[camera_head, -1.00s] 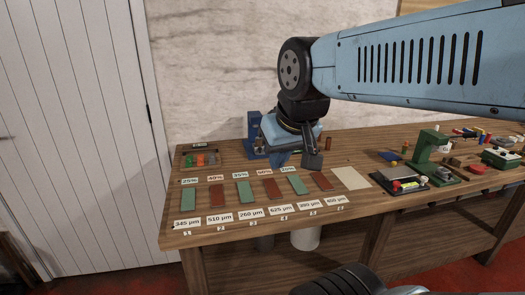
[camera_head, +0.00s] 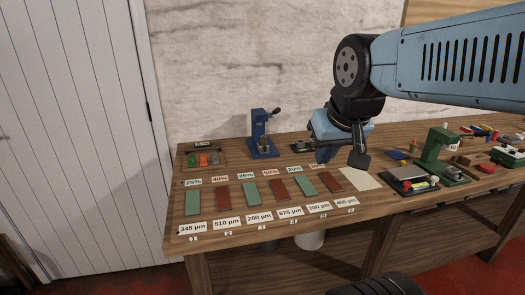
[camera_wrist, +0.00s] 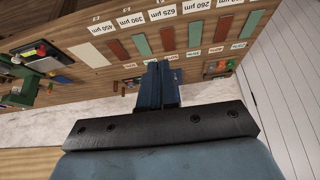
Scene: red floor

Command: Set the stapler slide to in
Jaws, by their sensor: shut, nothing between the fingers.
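My gripper (camera_head: 324,157) hangs over the back middle of the wooden bench, above the row of coloured strips. In the wrist view its two blue fingers (camera_wrist: 158,86) lie together, with nothing between them. I cannot make out for certain which bench item is the stapler or its slide. A blue upright device with a dark lever (camera_head: 263,135) stands at the back left, apart from my gripper. A green upright device (camera_head: 440,155) stands on the right part of the bench. No slide position can be read on either.
Green and red strips (camera_head: 222,196) lie in a row with labels. A pale sheet (camera_head: 360,179) lies right of them. A dark tray (camera_head: 413,181) and several small objects crowd the right side. A small dark device (camera_head: 302,145) stands near my gripper.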

